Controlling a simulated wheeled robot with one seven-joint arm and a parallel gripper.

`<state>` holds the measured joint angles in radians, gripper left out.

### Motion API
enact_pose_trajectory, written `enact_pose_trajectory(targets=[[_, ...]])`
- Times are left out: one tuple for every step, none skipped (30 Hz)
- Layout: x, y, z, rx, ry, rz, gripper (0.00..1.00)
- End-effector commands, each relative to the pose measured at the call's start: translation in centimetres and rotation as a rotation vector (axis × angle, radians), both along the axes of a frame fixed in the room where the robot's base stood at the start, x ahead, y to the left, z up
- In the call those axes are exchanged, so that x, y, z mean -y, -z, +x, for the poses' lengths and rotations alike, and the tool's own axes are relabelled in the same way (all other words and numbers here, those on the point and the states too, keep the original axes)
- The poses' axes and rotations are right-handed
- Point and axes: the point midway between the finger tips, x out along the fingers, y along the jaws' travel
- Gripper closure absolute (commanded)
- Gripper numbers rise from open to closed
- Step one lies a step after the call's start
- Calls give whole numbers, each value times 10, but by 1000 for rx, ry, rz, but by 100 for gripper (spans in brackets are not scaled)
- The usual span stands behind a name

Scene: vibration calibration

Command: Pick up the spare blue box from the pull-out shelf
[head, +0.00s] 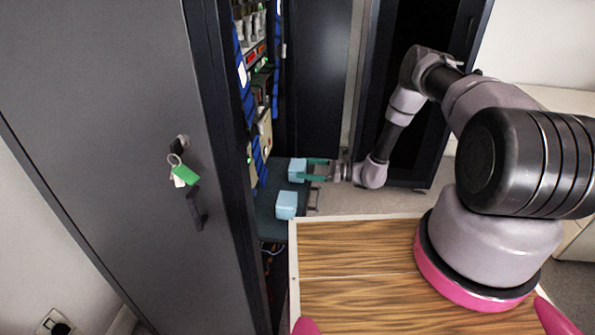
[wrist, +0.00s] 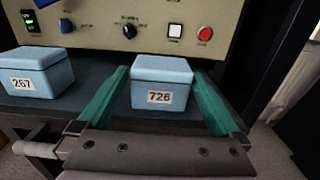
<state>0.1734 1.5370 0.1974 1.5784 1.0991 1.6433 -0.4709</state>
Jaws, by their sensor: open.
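Two light blue boxes sit on the dark pull-out shelf (head: 270,222). The box labelled 726 (wrist: 162,84) is in the middle of the wrist view and is the farther box (head: 297,170) in the head view. The box labelled 267 (wrist: 38,74) is to its left in the wrist view and is the nearer box (head: 286,205) in the head view. My gripper (wrist: 162,95) is open, with one green finger on each side of box 726; it also shows in the head view (head: 318,170). I cannot tell whether the fingers touch the box.
A control panel (wrist: 140,30) with knobs and buttons stands close behind the boxes. The open cabinet door (head: 110,130) with hanging keys (head: 184,174) is at left. A shelf handle (wrist: 38,149) shows at the front. A wood-topped surface (head: 350,260) is in the foreground.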

Motion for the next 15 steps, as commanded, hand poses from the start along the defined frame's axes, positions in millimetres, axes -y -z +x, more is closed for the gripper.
enact_pose_trajectory(targets=[[-6, 0, 1, 0, -1, 0, 0], [-8, 0, 1, 0, 0, 0, 0], [-10, 0, 2, 0, 0, -1, 0], [-12, 0, 2, 0, -1, -1, 0], [-14, 0, 2, 0, -1, -1, 0], [-18, 0, 3, 0, -3, -1, 0], [-22, 0, 4, 0, -3, -1, 0], [-26, 0, 5, 0, -3, 0, 0], [-33, 0, 6, 1, -5, -1, 0], [-37, 0, 8, 1, -5, -1, 0], [-42, 0, 9, 2, -4, -1, 0], [-48, 0, 10, 2, -4, -1, 0], [-51, 0, 11, 2, -4, -1, 0], [-54, 0, 12, 2, -3, -1, 0], [-57, 0, 13, 1, -2, -1, 0]])
